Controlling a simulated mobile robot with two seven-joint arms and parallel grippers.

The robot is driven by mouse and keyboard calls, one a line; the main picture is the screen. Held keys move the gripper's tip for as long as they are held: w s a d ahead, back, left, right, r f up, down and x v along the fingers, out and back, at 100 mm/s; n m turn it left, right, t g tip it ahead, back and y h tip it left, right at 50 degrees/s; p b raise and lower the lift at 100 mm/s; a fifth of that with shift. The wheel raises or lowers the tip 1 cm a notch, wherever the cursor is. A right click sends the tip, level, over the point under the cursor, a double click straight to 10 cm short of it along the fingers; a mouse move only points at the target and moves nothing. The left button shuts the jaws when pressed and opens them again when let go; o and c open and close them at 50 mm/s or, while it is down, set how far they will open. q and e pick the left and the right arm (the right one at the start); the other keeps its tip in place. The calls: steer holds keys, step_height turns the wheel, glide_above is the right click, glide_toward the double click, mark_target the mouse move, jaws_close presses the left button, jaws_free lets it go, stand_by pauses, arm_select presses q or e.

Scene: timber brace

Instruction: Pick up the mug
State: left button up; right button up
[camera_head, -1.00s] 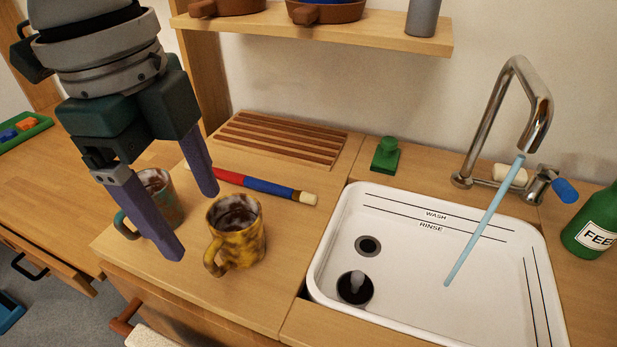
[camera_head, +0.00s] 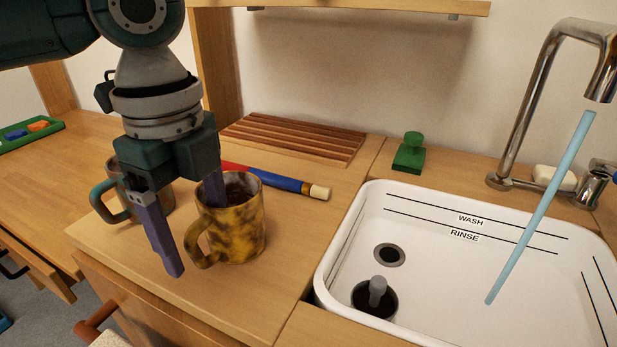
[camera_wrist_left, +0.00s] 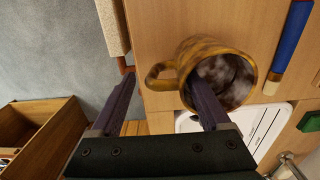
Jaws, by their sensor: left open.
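A mottled yellow-brown mug (camera_head: 238,232) stands upright on the wooden counter, its handle toward the left front. It also shows in the wrist view (camera_wrist_left: 255,62), where dark residue is visible inside. A second mug (camera_head: 160,196) with a teal handle stands to its left, partly hidden behind my gripper. My left gripper (camera_head: 194,238) points down, open and empty. One finger is at the yellow mug's opening, seemingly inside the rim; the other is outside, left of the handle. The wrist view shows the handle between the fingers (camera_wrist_left: 162,85). My right gripper is out of view.
A white sink (camera_head: 450,290) lies to the right, with a faucet (camera_head: 530,110) and a light-blue stick (camera_head: 540,210). A slatted rack (camera_head: 295,138), a red-and-blue rod (camera_head: 285,183) and a green block (camera_head: 409,153) are behind. A shelf (camera_head: 350,6) hangs above.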

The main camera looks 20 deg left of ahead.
arm_select(q)
step_height(320, 180, down, 2)
steer(key=shift+f, duration=0.15)
jaws_close()
stand_by(0.6)
stand_by(0.3)
